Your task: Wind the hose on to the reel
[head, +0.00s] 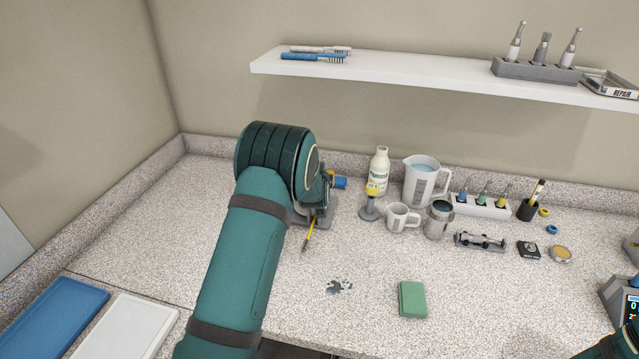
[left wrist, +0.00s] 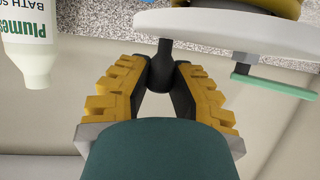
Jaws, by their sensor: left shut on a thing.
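In the left wrist view my left gripper (left wrist: 160,78) is shut on a black knob (left wrist: 162,62) that sticks out from a pale round disc (left wrist: 200,30), seemingly the reel's side. Something yellow, possibly hose, shows at the top edge (left wrist: 265,6). In the head view my left arm hides most of the reel and the gripper. A grey base (head: 320,213), a blue part (head: 341,183) and a thin yellow piece (head: 309,236) show beside the arm. A sliver of what seems my right gripper (head: 615,345) is at the lower right corner; its fingers cannot be made out.
A white bottle (head: 379,171), grey stand with yellow top (head: 370,205), jug (head: 422,182), mug (head: 402,217) and metal cup (head: 439,218) stand right of the reel. A green block (head: 412,299) lies in front. Blue (head: 55,318) and white trays lie front left. A shelf (head: 420,68) hangs above.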

